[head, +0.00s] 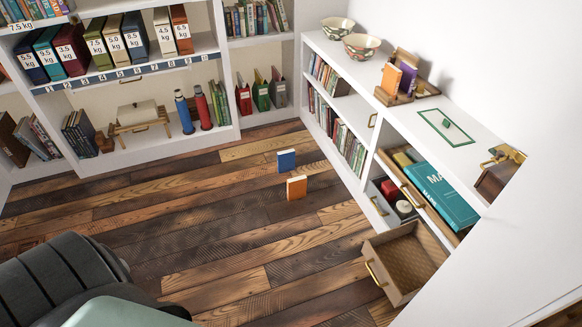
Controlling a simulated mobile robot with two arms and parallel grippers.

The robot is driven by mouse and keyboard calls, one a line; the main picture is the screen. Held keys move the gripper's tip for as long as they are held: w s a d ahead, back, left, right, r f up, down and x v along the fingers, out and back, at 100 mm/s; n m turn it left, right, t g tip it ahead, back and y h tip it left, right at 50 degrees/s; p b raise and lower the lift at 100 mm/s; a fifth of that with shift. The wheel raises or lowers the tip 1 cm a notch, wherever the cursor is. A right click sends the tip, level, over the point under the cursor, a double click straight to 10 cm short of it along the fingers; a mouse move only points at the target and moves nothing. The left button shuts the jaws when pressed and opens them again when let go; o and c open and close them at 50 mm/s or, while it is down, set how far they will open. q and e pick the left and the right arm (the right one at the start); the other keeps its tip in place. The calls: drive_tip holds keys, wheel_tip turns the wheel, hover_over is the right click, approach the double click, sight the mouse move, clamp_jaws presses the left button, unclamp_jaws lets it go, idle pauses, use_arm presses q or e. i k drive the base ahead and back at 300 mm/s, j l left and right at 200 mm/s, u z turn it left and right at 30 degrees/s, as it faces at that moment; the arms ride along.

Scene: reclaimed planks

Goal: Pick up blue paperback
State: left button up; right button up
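A small blue paperback (286,161) stands upright on the plank floor, near the middle of the head view. An orange paperback (297,187) stands just in front of it, slightly to the right. The blue one appears uncovered, with a small light mark on its face. Neither of my grippers shows in the view, and nothing is touching the blue paperback.
A white shelf unit (222,118) stands behind. A low white cabinet (395,118) runs along the right, with an open drawer (408,262) jutting over the floor. The plank floor (215,225) around the two books is clear.

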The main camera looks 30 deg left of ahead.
sight(286, 159)
drive_tip(key=i+j, duration=0.25)
drive_tip(key=j, duration=0.2)
drive_tip(key=i+j, duration=0.55)
drive_tip(key=j, duration=0.3)
drive_tip(key=i+j, duration=0.25)
drive_tip(key=j, duration=0.2)
